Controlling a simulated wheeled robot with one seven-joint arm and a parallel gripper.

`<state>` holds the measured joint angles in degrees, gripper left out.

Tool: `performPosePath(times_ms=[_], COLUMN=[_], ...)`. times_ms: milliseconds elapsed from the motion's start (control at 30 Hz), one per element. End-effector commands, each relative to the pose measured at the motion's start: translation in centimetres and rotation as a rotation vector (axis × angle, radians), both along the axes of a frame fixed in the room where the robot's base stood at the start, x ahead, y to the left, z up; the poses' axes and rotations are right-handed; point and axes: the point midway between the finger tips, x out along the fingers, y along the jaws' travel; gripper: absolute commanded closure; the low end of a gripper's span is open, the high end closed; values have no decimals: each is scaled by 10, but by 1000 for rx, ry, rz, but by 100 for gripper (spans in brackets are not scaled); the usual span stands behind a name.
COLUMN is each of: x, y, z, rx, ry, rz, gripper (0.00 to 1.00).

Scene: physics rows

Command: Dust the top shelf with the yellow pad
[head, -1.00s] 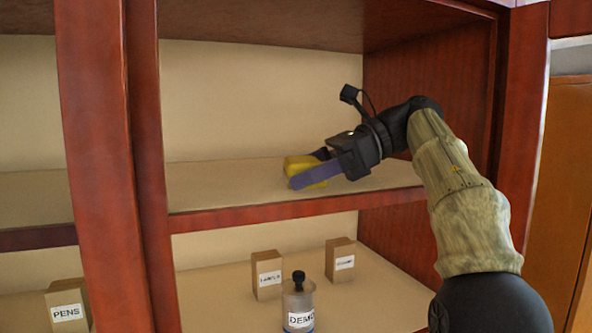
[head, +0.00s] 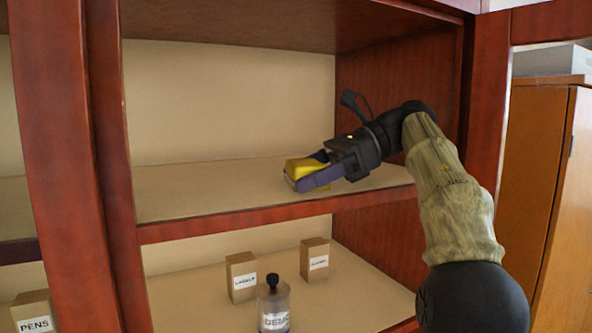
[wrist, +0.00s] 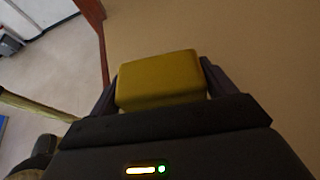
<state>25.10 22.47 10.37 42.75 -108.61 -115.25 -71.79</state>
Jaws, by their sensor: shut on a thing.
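The yellow pad (head: 297,170) is a small block held between the fingers of my gripper (head: 312,178). In the wrist view the pad (wrist: 160,80) sits between both dark fingers, and my gripper (wrist: 160,92) is shut on it. The top shelf (head: 190,190) is a bare beige board with a red-brown front edge. The pad is over the right half of this shelf, low and close to the board. I cannot tell whether it touches the surface.
On the shelf below stand a LABELS box (head: 241,277), another small box (head: 314,260) and a clear bottle with a black cap (head: 274,308). A PENS box (head: 34,312) is at lower left. Red-brown uprights (head: 105,150) and the right side wall (head: 395,110) bound the bay.

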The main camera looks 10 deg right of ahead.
Motion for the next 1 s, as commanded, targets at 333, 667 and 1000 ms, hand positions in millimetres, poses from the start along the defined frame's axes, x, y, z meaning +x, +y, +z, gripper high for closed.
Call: performPosePath(times_ms=[333,667,1000], x=[0,1,0], y=[0,0,0], z=[0,12,62], rx=[0,0,1], ry=[-1,-3,-3], rz=[-1,0,0], gripper=[0,0,0])
